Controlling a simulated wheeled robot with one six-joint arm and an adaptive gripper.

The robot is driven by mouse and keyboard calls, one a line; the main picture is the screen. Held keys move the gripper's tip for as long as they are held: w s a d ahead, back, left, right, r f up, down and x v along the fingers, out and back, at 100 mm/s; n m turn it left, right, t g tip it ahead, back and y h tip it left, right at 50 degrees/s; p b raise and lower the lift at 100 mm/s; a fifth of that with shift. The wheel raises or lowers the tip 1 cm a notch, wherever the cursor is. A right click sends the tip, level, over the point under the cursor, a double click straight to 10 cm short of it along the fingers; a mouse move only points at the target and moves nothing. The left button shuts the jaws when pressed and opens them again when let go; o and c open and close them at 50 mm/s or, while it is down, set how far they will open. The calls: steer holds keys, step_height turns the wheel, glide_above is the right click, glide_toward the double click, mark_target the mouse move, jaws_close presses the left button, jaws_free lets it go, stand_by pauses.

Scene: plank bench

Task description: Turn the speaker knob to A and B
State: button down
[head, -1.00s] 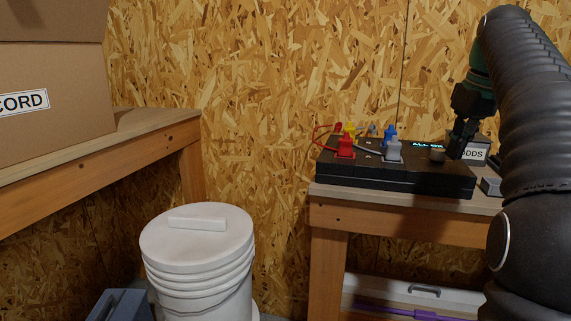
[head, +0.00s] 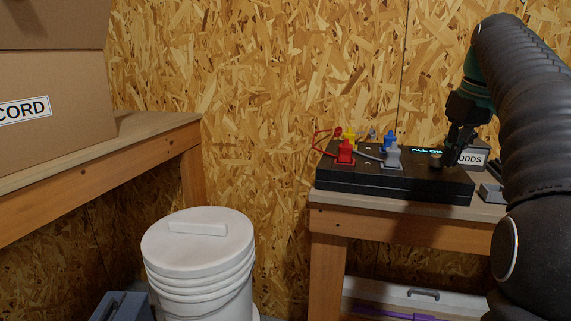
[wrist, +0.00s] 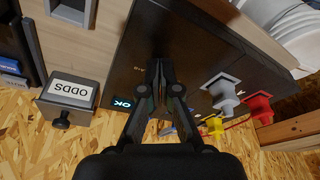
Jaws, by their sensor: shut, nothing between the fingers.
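The black speaker box (head: 345,184) lies on the plank bench at the right. Its small grey knob (head: 436,161) is on the top near the right end. My gripper (head: 450,163) is at the right side of the knob, with its fingers pointing down; I cannot tell whether they touch. In the wrist view my gripper (wrist: 158,63) is shut and empty above the box top (wrist: 195,40), and the knob is hidden or too dark to make out. A lit display (head: 426,150) seems to read "ALL OK"; its "OK" (wrist: 122,103) shows in the wrist view.
A small drawer box marked ODDS (head: 471,158) stands behind my gripper. A white bucket (head: 198,240) is on the floor at left.

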steer(key=shift+a+p, duration=0.65)
steer(key=shift+p, duration=0.15)
stand_by(0.4)
steer(key=shift+s, duration=0.2)
steer(key=shift+s, duration=0.25)
step_height(320, 180, up, 6)
stand_by(0.6)
